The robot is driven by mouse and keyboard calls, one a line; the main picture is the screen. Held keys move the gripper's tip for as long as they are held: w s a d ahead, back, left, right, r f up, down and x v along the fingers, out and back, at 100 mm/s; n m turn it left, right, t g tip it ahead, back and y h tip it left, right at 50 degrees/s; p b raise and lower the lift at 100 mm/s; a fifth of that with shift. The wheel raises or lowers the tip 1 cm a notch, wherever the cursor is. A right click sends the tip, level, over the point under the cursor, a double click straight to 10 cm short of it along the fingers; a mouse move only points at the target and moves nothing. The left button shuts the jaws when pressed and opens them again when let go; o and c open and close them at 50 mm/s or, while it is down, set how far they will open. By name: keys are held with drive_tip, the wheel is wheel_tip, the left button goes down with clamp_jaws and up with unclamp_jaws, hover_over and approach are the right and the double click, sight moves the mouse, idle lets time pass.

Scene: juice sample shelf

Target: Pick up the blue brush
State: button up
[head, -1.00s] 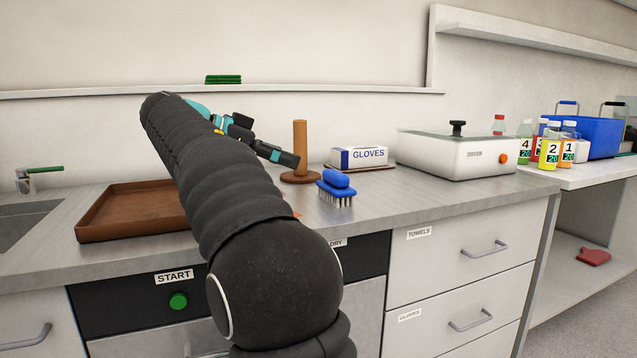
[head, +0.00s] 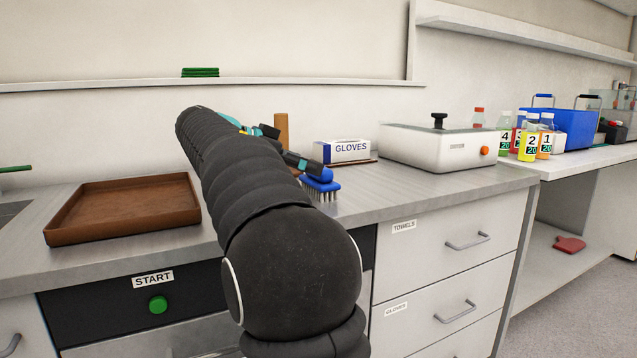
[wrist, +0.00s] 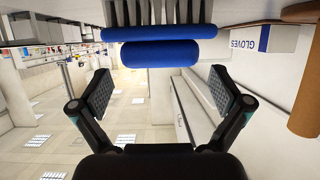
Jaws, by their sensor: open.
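The blue brush (head: 321,185) stands bristles down on the steel counter, in front of the glove box. My gripper (head: 305,165) is right at the brush in the head view and overlaps its upper left part. In the wrist view, which looks upside down, the blue brush (wrist: 160,52) is at the top centre with its bristles pointing up. My gripper (wrist: 160,92) is open there, with one finger on each side below the brush. The space between the fingers is empty, and the brush lies beyond the fingertips.
A wooden post (head: 281,130) stands behind my gripper, partly hidden. The glove box (head: 343,151) is just behind the brush. A white lidded box (head: 436,152) is to the right. A brown tray (head: 75,237) lies at left. The counter right of the brush is clear.

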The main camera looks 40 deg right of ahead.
drive_tip(key=shift+x, duration=1.7)
drive_tip(key=c, duration=0.9)
drive_tip(key=shift+c, duration=0.2)
drive_tip(key=shift+r, duration=0.15)
